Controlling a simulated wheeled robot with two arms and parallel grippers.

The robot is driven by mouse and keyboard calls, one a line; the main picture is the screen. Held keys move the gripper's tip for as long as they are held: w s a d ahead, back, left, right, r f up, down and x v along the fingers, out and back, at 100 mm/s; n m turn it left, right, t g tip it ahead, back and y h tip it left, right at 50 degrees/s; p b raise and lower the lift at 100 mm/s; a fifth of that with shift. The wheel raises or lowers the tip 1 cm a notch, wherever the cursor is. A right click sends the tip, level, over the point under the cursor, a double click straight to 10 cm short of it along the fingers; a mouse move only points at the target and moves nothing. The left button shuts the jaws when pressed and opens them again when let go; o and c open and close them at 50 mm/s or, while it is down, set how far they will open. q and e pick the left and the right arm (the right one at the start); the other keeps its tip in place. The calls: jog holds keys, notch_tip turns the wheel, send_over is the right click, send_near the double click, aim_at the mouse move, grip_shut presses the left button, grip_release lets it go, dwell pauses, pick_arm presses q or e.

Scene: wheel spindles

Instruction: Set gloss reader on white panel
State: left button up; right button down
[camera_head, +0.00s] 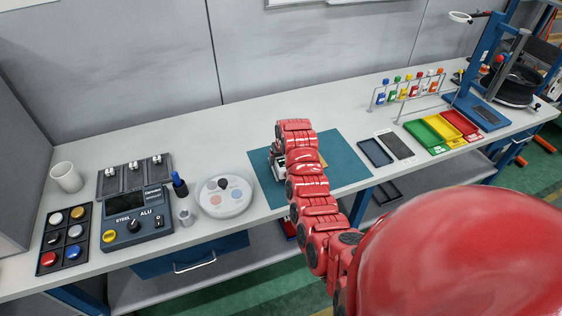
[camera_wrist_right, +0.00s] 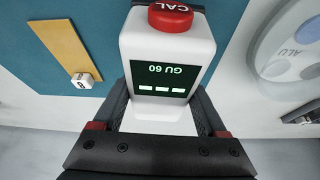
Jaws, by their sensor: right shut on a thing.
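The gloss reader (camera_wrist_right: 168,55) is a white block with a red CAL button and a dark screen reading GU 60 with dashes. My right gripper (camera_wrist_right: 163,115) is shut on it, one finger on each side. In the head view my right arm reaches over the teal mat (camera_head: 345,160), and the gripper is mostly hidden behind the arm at the mat's left part. My left gripper is not in view.
A tan strip (camera_wrist_right: 62,50) with a small white marked cube (camera_wrist_right: 82,80) lies on the mat. A dark tray (camera_head: 375,153) and coloured bins (camera_head: 434,132) are to the right. The mat's right part is clear.

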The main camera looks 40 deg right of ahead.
jog(key=shift+f+p, duration=0.45)
jog(key=shift+f, duration=0.8)
jog(key=shift+f, duration=0.1)
